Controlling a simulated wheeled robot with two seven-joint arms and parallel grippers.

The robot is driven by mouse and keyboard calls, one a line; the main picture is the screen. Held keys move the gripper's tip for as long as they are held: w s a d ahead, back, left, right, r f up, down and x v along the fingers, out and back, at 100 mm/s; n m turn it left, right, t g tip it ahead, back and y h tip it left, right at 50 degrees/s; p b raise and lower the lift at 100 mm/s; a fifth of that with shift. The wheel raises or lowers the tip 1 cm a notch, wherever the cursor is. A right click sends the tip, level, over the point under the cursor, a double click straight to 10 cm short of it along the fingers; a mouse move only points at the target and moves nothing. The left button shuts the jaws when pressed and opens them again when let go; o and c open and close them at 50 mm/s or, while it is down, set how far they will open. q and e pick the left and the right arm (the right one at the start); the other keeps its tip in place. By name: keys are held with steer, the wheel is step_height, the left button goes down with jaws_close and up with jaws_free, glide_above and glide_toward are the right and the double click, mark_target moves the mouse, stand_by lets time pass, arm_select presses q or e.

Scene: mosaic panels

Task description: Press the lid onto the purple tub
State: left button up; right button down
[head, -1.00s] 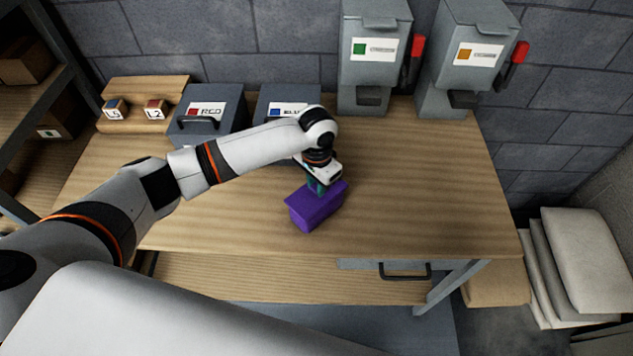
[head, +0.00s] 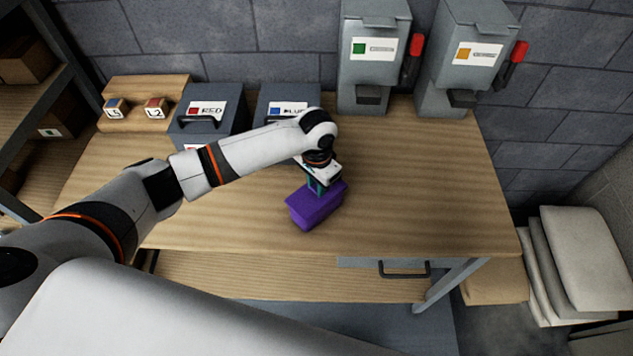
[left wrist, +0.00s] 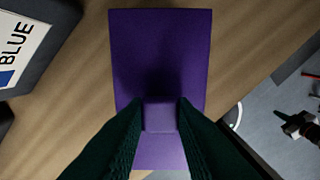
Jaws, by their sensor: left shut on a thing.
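The purple tub (head: 310,217) stands on the wooden bench, near its front edge. A purple lid (head: 334,189) of the same colour lies over its top; I cannot tell whether it is fully seated. My left gripper (head: 319,188) points down from above and is shut on the lid's raised knob. In the left wrist view the flat lid (left wrist: 160,50) fills the middle, with its knob (left wrist: 159,116) between the two dark fingers of the left gripper (left wrist: 158,112). The tub's walls are hidden there.
Behind stand a grey RED bin (head: 207,116) and a BLUE bin (head: 287,98), partly behind my arm. Two grey dispensers (head: 374,60) with red levers are at the back. A wooden rack (head: 146,92) holds small labelled blocks. The bench's right side (head: 420,180) is clear.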

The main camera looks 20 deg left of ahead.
arm_select(q)
steer(key=shift+f, duration=0.25)
stand_by(0.3)
steer(key=o, duration=1.5)
steer(key=shift+r+p, duration=1)
steer(key=shift+r, duration=2.55)
jaws_close()
